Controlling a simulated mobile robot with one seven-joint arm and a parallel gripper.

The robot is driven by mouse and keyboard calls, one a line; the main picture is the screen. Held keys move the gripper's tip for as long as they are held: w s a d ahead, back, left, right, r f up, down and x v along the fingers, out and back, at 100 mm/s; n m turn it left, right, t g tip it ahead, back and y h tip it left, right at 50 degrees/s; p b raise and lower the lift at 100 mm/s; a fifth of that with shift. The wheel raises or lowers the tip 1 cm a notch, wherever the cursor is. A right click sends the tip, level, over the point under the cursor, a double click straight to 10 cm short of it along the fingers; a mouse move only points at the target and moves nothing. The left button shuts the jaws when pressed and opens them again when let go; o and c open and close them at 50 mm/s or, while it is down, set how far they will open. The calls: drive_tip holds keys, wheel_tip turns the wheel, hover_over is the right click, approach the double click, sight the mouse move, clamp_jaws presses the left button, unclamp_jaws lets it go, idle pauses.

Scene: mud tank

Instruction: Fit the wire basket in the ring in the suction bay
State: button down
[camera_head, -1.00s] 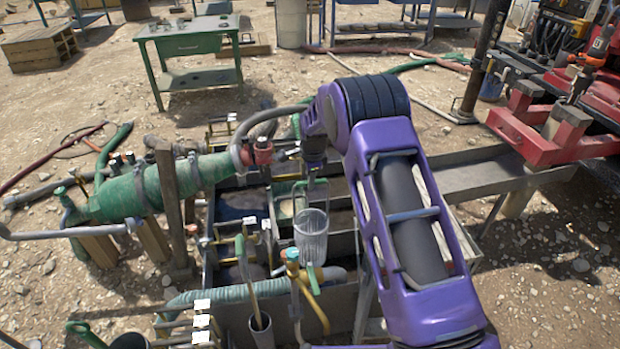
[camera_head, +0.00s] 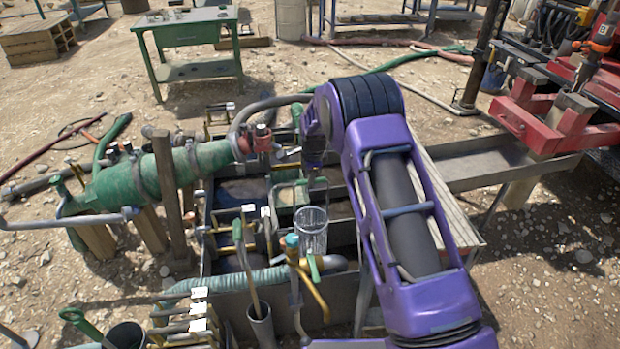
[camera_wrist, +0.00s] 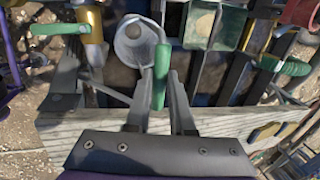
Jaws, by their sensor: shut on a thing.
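The wire basket (camera_head: 313,238) is a pale, see-through mesh cylinder hanging upright in the head view, over the near part of the tank. In the wrist view its round top (camera_wrist: 132,45) shows just beyond the fingers. A wire handle with a green grip (camera_wrist: 160,78) rises from it. My gripper (camera_wrist: 161,88) is shut on this green grip, one finger on each side. My gripper (camera_head: 315,184) is above the basket in the head view. The ring of the suction bay cannot be made out; the basket or the pipework may hide it.
The steel tank (camera_head: 345,238) has dividers around the basket. A yellow pipe with a green lever (camera_head: 314,268) stands close in front. A green-grey hose (camera_head: 240,281) runs along the near side. A green cylinder (camera_head: 140,185) lies at left. A wooden plank (camera_wrist: 65,130) edges the tank.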

wheel_tip(320, 180, down, 12)
drive_tip(key=shift+r, duration=0.25)
idle(1.2)
drive_tip(key=shift+f, duration=0.15)
